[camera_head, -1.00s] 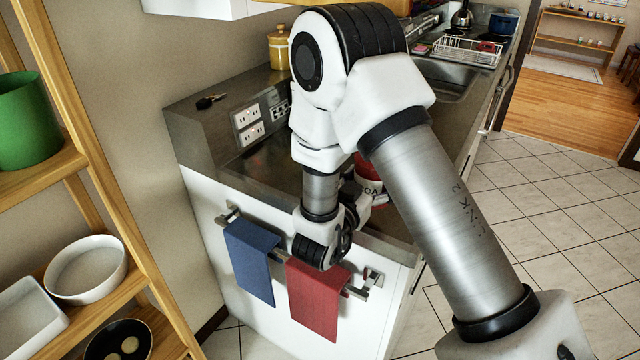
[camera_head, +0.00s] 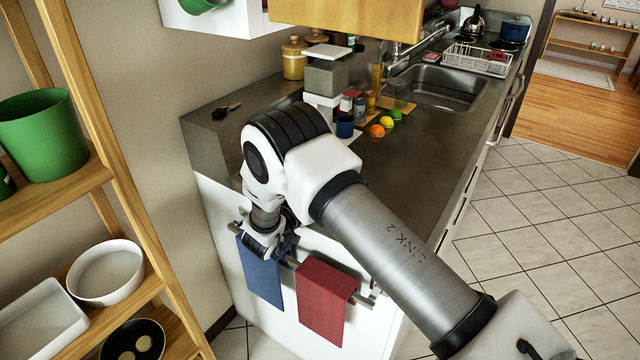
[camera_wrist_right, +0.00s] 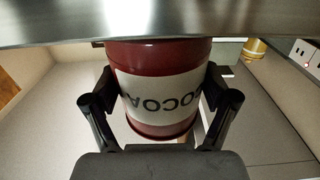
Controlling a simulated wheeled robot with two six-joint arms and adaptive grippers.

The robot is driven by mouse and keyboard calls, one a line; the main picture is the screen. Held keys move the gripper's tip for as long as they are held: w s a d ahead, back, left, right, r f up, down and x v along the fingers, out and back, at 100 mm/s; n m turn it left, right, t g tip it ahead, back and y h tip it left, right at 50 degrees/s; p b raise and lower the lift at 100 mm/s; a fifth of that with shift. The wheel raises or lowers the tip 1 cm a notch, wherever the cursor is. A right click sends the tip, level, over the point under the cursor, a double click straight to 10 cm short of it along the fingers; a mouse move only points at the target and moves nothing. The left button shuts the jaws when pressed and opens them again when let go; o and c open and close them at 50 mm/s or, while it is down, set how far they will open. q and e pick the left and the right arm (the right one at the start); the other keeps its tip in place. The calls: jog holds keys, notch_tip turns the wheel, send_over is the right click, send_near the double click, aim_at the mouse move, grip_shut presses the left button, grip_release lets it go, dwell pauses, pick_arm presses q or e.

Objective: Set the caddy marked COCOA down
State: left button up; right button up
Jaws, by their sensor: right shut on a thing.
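The red caddy (camera_wrist_right: 160,95) has a pale label reading COCOA, upside down in the right wrist view. It sits between the two fingers of my right gripper (camera_wrist_right: 160,108), which is shut on it. A grey metallic surface (camera_wrist_right: 160,22) crosses in front of its end at the top of that view; I cannot tell whether they touch. In the head view my right gripper (camera_head: 285,247) is at the near end of the counter, by the blue towel, and the caddy is hidden there behind my arm. My left gripper is not in view.
The counter (camera_head: 400,165) has clear space at its near right. An orange (camera_head: 377,131), a lemon (camera_head: 387,121), a blue mug (camera_head: 344,126) and a grey box (camera_head: 326,76) stand further back. A blue towel (camera_head: 262,275) and red towel (camera_head: 322,300) hang from the rail. A shelf (camera_head: 110,170) stands left.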

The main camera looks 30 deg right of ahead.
jog(key=shift+f+b, duration=0.3)
jog(key=shift+b, duration=0.05)
jog(key=o, duration=1.3)
jog(key=shift+s+r, duration=0.1)
jog(key=shift+r, duration=0.05)
